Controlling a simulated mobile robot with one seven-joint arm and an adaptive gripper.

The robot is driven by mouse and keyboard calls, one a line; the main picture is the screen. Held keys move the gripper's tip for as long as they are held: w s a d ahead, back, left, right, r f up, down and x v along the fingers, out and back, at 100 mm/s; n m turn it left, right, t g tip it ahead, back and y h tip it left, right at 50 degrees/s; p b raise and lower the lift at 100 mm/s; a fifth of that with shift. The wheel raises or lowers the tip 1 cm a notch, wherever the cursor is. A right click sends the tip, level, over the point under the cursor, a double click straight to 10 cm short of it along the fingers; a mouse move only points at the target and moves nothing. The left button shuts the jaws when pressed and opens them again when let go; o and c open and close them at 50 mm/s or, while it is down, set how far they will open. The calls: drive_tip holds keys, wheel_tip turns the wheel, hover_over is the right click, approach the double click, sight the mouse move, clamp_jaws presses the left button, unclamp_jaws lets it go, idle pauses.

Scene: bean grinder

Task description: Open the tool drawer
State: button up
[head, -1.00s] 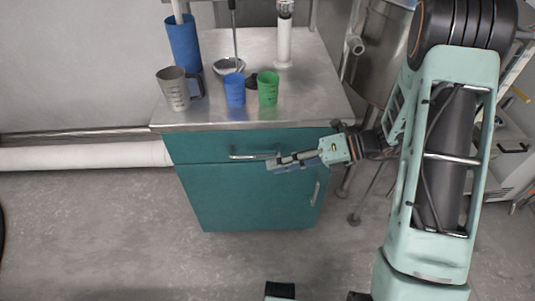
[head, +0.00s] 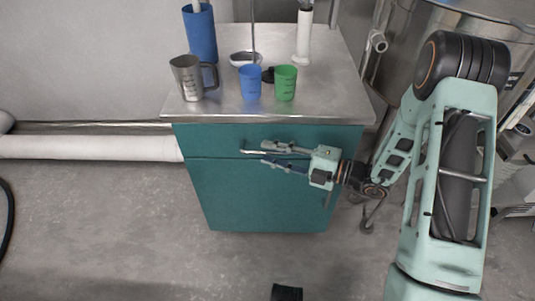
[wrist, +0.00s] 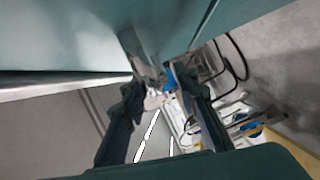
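The tool drawer (head: 205,140) is the teal top front of the cabinet, under the metal worktop. It looks closed, its face in line with the door below. Its thin metal bar handle (head: 250,152) runs level across the front. My gripper (head: 265,153) reaches in from the right, with one finger above the handle and one below. The fingers are apart, and the handle's right part is partly hidden by them. I cannot tell whether they touch it. In the wrist view the two dark fingers (wrist: 160,95) also stand apart, close to the teal front.
On the worktop (head: 215,110) stand a grey jug (head: 186,80), a blue cup (head: 249,85), a green cup (head: 286,84) and a tall blue container (head: 200,38). A white pipe (head: 90,147) runs along the wall. The floor (head: 120,230) before the cabinet is clear at left.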

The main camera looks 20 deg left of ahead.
drive_tip(key=shift+w+a, duration=0.1)
drive_tip(key=shift+a, duration=0.65)
clamp_jaws()
